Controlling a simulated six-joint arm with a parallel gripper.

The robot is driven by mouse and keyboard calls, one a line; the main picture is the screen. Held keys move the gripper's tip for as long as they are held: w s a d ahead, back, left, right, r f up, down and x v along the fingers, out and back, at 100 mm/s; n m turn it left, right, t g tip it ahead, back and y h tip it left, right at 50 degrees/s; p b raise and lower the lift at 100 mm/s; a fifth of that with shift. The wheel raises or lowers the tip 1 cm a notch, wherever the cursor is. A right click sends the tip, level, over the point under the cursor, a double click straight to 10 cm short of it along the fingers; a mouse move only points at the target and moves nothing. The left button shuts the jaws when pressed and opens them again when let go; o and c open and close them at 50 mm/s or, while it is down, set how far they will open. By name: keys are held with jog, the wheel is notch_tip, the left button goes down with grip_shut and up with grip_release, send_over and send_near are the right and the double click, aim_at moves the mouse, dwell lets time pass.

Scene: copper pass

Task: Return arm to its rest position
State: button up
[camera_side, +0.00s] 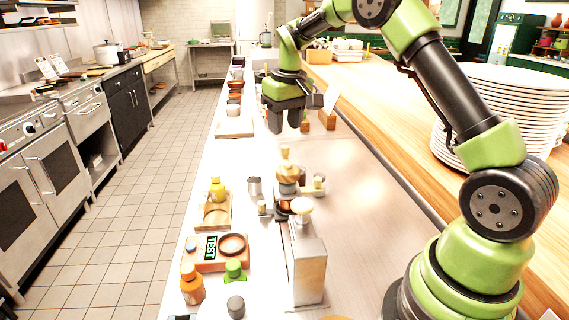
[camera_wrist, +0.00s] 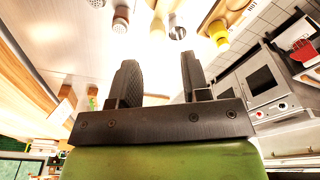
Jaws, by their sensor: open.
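My gripper (camera_side: 288,118) hangs in the air above the far half of the white counter (camera_side: 345,190), fingers pointing down. In the wrist view my gripper (camera_wrist: 158,80) shows two dark fingers spread apart with nothing between them. In the side view my arm is folded up and over from its base at the lower right. The counter under the fingers looks bare, and the fingers appear clear of any object.
A stack of plates (camera_side: 510,95) stands on the wooden ledge at right. The tiled floor lies left.

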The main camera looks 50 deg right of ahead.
jog(key=s+a+r+t, duration=0.3)
jog(key=s+a+r, duration=0.7)
jog(key=r, duration=0.2)
jog(key=s+a+f+m+t+y, duration=0.1)
jog(key=s+a, duration=0.4)
jog(key=s, duration=0.9)
jog(key=shift+s+f+t+y, duration=0.15)
jog(key=shift+s+t+y, duration=0.05)
jog(key=shift+t+y, duration=0.6)
jog(key=shift+o, duration=0.2)
